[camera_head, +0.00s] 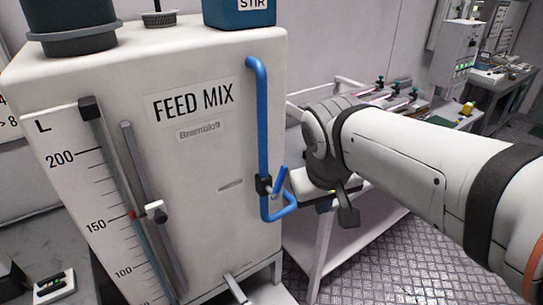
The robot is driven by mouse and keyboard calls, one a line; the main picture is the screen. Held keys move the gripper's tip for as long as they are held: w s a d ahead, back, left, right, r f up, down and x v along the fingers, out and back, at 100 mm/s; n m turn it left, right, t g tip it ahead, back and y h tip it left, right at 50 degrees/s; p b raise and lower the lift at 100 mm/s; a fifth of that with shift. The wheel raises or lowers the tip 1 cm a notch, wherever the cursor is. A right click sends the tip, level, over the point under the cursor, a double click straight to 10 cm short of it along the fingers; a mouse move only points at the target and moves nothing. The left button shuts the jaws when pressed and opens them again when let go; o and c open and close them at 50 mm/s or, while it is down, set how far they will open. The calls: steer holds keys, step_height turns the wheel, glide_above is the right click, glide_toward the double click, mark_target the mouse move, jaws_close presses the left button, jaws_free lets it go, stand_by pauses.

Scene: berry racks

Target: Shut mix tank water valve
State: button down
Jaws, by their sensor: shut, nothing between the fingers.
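The white mix tank (205,130) with the label FEED MIX fills the left half of the head view. A blue water pipe (262,120) runs down its right front side and bends back near the bottom. The water valve (264,185) is a dark body on that pipe. Its blue lever (281,181) points up and slightly right, roughly along the pipe. My gripper (297,203) is just right of the valve, shut and empty. It is partly hidden by my wrist, and I cannot tell whether it touches the lever.
A level scale (95,190) and a grey rail with a white-and-black slider (156,211) are on the tank's front. A blue STIR box (240,14) sits on top. A white cart (345,225) stands behind my arm. Patterned metal floor (400,265) is clear at lower right.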

steer(key=w+a+r+n+t+b, duration=0.1)
steer(key=w+a+r, duration=0.2)
steer(key=a, duration=0.3)
steer(key=w+a+r+n+t+b, duration=0.1)
steer(key=w+a+r+n, duration=0.1)
steer(key=a, duration=0.5)
step_height(320, 180, up, 2)
steer(key=shift+w+a+h+b, duration=0.2)
steer(key=shift+w+h+b, duration=0.1)
steer(key=shift+w+h, duration=0.15)
steer(key=w+d+r+p+x, duration=0.1)
steer(key=d+x, duration=0.1)
steer(key=x, duration=1)
steer(key=shift+w+d+f, duration=0.25)
steer(key=shift+d+f, duration=0.05)
steer(key=shift+d, duration=0.05)
